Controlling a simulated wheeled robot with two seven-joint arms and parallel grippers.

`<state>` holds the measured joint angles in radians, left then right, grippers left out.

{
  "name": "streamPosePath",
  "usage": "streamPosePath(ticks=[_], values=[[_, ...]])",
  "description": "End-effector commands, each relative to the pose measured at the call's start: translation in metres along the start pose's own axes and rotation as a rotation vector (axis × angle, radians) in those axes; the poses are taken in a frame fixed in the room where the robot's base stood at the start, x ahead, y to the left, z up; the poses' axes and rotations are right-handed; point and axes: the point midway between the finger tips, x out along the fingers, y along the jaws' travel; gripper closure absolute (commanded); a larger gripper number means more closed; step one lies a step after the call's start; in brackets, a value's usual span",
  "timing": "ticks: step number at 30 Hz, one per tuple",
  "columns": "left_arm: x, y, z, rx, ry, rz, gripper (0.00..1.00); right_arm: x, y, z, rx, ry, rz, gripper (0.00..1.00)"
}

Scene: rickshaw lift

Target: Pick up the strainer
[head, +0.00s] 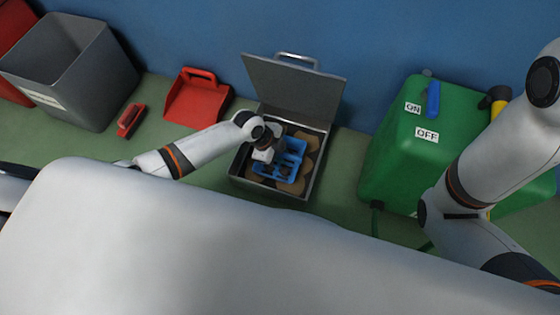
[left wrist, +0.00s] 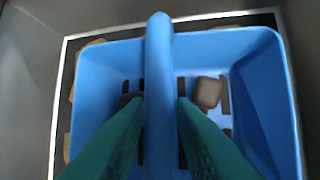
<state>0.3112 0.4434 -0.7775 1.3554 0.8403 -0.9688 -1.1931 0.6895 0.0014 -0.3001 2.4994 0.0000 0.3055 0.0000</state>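The strainer (head: 292,158) is a blue basket with a raised bar handle. It sits inside an open grey metal box (head: 318,178). In the left wrist view the strainer (left wrist: 255,90) fills most of the picture, with its handle (left wrist: 159,60) running up the middle. My left gripper (head: 264,153) reaches down into the box over the strainer. Its green fingers (left wrist: 160,108) lie close against both sides of the handle and appear shut on it. A small brownish block (left wrist: 207,92) shows in or beneath the strainer. My right gripper is out of view.
The box lid (head: 295,85) stands open at the back. Brown round pieces (head: 305,145) lie around the strainer. A red dustpan (head: 197,98), red brush (head: 130,119) and grey bin (head: 70,65) stand left. A green tank (head: 405,165) stands right, near my right arm. A blue wall is behind.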

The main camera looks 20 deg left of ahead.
Motion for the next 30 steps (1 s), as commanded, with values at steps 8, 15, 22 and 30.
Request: streamPosePath(ticks=[8, 15, 22, 30], values=[[0.008, 0.001, 0.000, 0.000, 0.000, 0.001, 0.77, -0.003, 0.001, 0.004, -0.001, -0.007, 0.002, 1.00], [0.008, 0.001, 0.000, 0.000, 0.000, 0.001, 1.00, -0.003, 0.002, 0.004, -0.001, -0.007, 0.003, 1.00], [0.008, 0.001, 0.000, 0.000, 0.000, 0.002, 1.00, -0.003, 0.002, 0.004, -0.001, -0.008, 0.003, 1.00], [-0.010, 0.005, 0.007, 0.000, 0.001, 0.002, 1.00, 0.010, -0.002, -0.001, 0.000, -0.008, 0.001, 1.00]])
